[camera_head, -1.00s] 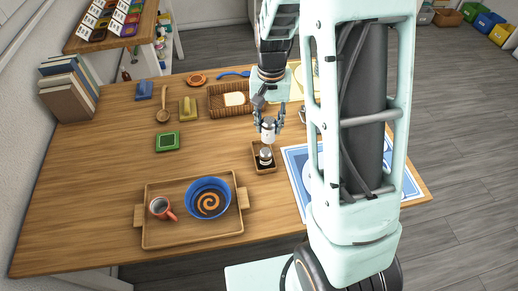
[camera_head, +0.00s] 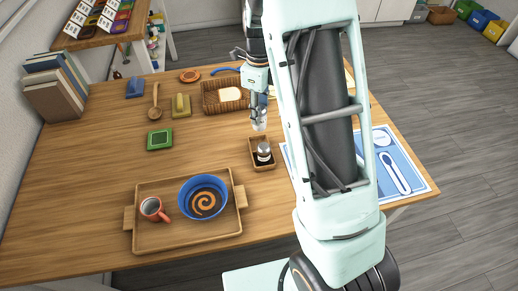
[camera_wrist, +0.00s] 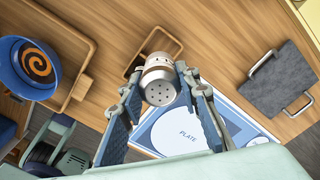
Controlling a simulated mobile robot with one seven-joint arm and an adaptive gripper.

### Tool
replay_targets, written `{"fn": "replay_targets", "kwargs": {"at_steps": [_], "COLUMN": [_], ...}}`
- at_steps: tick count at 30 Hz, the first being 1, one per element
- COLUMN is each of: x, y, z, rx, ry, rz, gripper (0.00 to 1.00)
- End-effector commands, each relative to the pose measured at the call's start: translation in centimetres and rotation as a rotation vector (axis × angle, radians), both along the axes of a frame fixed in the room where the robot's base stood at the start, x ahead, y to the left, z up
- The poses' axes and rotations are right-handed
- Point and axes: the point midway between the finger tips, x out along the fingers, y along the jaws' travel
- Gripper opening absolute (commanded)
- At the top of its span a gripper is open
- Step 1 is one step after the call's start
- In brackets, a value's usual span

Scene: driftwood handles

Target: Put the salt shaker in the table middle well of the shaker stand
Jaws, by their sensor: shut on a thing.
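My gripper (camera_head: 259,112) is shut on the salt shaker (camera_head: 259,123), a pale shaker with a silver holed cap. In the wrist view, the salt shaker (camera_wrist: 158,82) sits between the two fingers of my gripper (camera_wrist: 160,90), its cap towards the camera. The shaker stand (camera_head: 257,166) is a small brown wooden tray on the table. A dark shaker with a silver cap (camera_head: 264,152) stands in it. The held shaker is above the table, just beyond the stand in the head view. The stand's rim (camera_wrist: 139,48) shows behind it in the wrist view; its wells are mostly hidden.
A wooden tray (camera_head: 150,243) with a blue bowl (camera_head: 203,197) and red mug (camera_head: 152,209) is left of the stand. A blue placemat (camera_head: 412,176) lies right. A wicker basket (camera_head: 211,101) is behind.

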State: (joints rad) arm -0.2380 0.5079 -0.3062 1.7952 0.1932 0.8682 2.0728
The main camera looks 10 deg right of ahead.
Motion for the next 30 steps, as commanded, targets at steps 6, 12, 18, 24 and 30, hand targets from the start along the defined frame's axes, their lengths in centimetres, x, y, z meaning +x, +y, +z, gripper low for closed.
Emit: {"fn": "replay_targets", "kwargs": {"at_steps": [6, 12, 18, 24, 30], "x": [0.3, 0.2, 0.3, 0.2, 0.4], "y": [0.0, 0.0, 0.0, 0.0, 0.0], "z": [-1.0, -4.7, -6.6, -9.0, -10.3], "rx": [0.000, -0.001, 0.000, 0.000, 0.000], "ry": [0.001, 0.004, 0.000, 0.003, -0.001], "rz": [-0.123, -0.130, -0.127, -0.128, -0.127], "gripper": [0.03, 0.03, 0.03, 0.03, 0.03]}}
